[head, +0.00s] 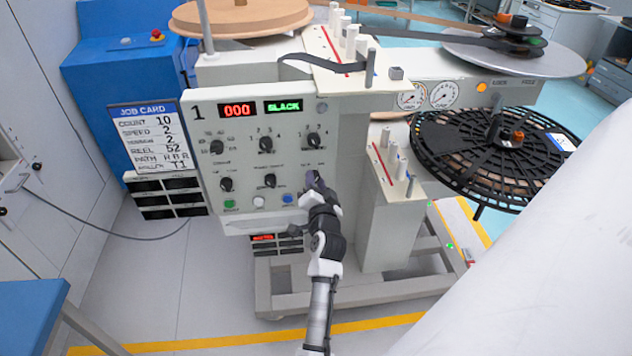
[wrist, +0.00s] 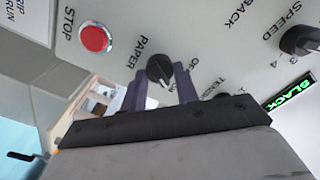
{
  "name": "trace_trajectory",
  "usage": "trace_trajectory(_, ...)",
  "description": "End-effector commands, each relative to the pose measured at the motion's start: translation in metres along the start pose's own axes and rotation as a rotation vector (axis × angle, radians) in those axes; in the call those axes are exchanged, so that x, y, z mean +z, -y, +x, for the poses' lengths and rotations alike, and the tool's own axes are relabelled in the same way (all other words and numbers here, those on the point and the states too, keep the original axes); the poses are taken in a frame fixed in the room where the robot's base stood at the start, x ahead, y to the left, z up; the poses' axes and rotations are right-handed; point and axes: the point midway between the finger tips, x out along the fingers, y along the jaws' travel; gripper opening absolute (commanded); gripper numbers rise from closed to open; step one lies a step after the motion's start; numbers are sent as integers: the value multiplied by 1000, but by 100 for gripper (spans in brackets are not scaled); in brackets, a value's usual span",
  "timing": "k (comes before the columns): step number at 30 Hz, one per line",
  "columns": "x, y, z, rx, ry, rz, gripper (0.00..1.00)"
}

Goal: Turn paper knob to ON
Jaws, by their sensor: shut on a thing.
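The paper knob (wrist: 160,69) is a black round knob with a pale pointer mark, beside the lettering PAPER on the grey panel in the wrist view. Its pointer mark faces down toward my gripper's palm. In the head view my gripper (head: 315,184) is at the panel's lower right and hides most of the knob.
Other black knobs, such as the one above (head: 313,140), sit close by. A red STOP button (wrist: 95,38) is left of the knob in the wrist view. A job card (head: 150,137) stands left. Roller posts (head: 395,165) stand right of my arm.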

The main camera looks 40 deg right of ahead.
Motion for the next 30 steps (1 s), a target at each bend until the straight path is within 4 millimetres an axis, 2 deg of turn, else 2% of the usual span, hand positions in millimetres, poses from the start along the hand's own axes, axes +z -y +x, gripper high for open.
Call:
trace_trajectory(18, -2, 1, 0, -2, -4, 41, 7)
trace_trajectory(19, -2, 1, 0, -2, -4, 41, 34)
trace_trajectory(23, -1, 0, 0, -2, -3, 40, 51)
trace_trajectory(30, -1, 0, 0, -1, -2, 40, 52)
